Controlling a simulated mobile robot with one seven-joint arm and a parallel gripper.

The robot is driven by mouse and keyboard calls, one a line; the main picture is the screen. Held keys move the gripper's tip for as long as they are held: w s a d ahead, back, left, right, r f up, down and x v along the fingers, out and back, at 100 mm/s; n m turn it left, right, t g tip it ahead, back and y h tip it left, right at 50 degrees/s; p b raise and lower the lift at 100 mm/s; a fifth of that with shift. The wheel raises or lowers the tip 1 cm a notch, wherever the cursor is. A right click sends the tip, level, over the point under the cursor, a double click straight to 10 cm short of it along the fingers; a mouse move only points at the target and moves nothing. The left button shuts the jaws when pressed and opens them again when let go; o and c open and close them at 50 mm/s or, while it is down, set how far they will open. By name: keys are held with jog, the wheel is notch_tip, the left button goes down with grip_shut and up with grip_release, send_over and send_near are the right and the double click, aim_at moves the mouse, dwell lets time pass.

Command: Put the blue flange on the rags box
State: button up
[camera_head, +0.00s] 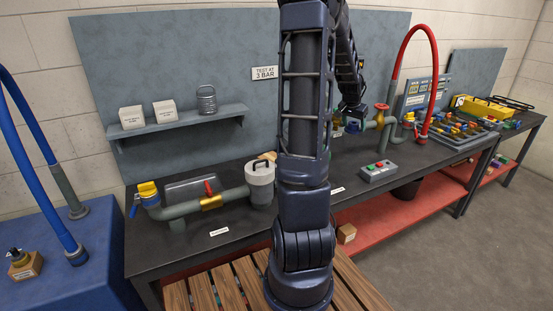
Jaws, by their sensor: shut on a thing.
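My gripper (353,112) hangs above the back of the dark workbench, right of my arm's column. It is shut on the blue flange (352,126), a small blue piece just below the fingers, close to the pipe with the red valve wheel. The fingers are small and partly hidden. I cannot tell which box is the rags box, as no label is readable: one small brown box (346,234) sits on the red lower shelf, and another brown box (26,269) with a yellow and dark part on top stands on the blue surface at left.
The dark workbench (240,238) carries a pipe run with a yellow valve (147,191), a grey canister (260,185) and a button box (378,171). A red hose (408,45) arches over the right side. A tray of coloured parts (455,133) lies farther right. A wall shelf (180,126) holds white boxes.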

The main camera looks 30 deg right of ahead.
notch_tip(320, 180, up, 7)
jog(key=shift+f, duration=0.2)
jog(key=shift+w+a+r, duration=0.15)
jog(key=shift+w+r, duration=0.05)
jog(key=shift+r, duration=0.05)
jog(key=w+a+f+n+t+y, duration=0.2)
jog(key=w+a+n, duration=0.6)
jog(key=w+a, duration=0.5)
jog(key=n+y, duration=0.3)
jog(key=n, duration=0.5)
send_over(270, 157)
jog(key=s, duration=0.2)
notch_tip(270, 157, down, 2)
jog(key=f, duration=0.1)
jog(key=shift+t, duration=0.5)
jog(key=f, duration=2)
jog(key=shift+w+d, duration=0.25)
jog(key=shift+w, duration=0.05)
jog(key=shift+f, duration=0.15)
jog(key=o, duration=1.3)
